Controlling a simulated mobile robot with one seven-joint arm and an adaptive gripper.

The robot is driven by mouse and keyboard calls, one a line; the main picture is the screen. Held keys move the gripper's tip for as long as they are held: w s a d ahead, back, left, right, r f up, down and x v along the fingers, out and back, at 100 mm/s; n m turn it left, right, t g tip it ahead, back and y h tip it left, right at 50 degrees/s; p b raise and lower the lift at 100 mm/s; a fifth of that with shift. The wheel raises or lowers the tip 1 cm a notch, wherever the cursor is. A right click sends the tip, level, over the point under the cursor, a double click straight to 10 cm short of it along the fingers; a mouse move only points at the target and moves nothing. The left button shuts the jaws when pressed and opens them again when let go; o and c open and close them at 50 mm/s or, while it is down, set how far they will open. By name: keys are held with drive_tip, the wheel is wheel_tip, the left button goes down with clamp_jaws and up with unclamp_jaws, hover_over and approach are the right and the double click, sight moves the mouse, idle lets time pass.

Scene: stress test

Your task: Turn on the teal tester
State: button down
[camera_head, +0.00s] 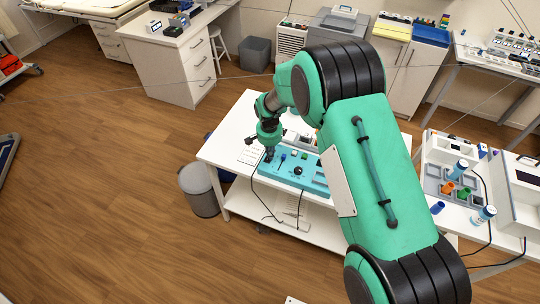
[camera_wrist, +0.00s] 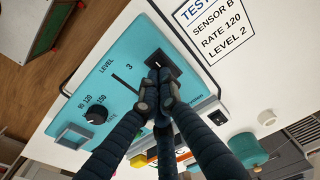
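The teal tester (camera_head: 285,174) lies on the white table, below my gripper (camera_head: 268,155) in the head view. In the wrist view the tester (camera_wrist: 112,75) shows a black rate dial (camera_wrist: 96,114) marked 90, 120, 150, a slot marked LEVEL (camera_wrist: 125,84) with a 3 near it, and a black switch plate (camera_wrist: 163,64). My gripper (camera_wrist: 157,96) has its dark fingers drawn together, tips at the lower edge of that plate. The fingers partly hide the plate and the panel below; contact cannot be told.
A printed card (camera_wrist: 215,30) reading SENSOR B, RATE 120, LEVEL 2 lies beside the tester. A teal round part (camera_wrist: 247,148) is at lower right in the wrist view. A grey bin (camera_head: 199,190) stands left of the table (camera_head: 222,151). Another bench (camera_head: 462,209) with bottles is at right.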

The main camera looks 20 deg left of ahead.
drive_tip(key=shift+d+f, duration=0.15)
drive_tip(key=shift+f, duration=0.05)
drive_tip(key=shift+r+p, duration=0.3)
drive_tip(key=shift+r, duration=0.3)
wheel_tip(320, 180, up, 13)
drive_tip(key=s+p, duration=0.1)
drive_tip(key=shift+p, duration=0.3)
drive_tip(key=shift+r, duration=0.1)
